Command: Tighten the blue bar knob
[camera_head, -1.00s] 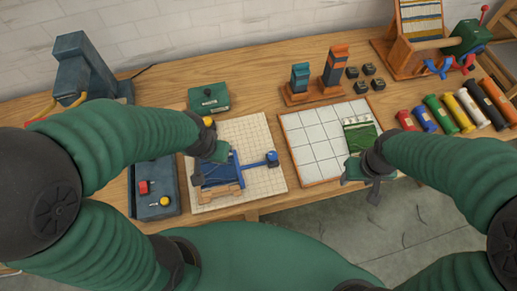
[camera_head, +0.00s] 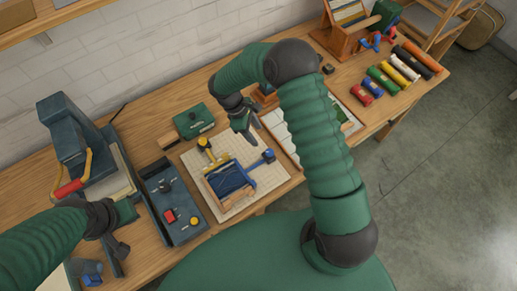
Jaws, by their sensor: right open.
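The blue knob (camera_head: 268,155) stands at the right end of a blue bar, beside a small wooden frame wound with blue wool (camera_head: 228,178) on a gridded cream board (camera_head: 240,204). A yellow knob (camera_head: 203,143) with a yellow bar is at the frame's back left. My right gripper (camera_head: 245,128) is open and empty, pointing down above the board's back right edge, behind and a little left of the blue knob and apart from it. My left gripper (camera_head: 122,232) is at the lower left, left of the blue tray, well away from the knob. Its jaw gap is unclear.
A dark blue tray (camera_head: 183,232) with red and yellow knobs lies left of the board. A green box (camera_head: 194,121) sits behind it. A blue press (camera_head: 70,130) stands at the far left. A white tiled board (camera_head: 275,125) is partly hidden by my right arm.

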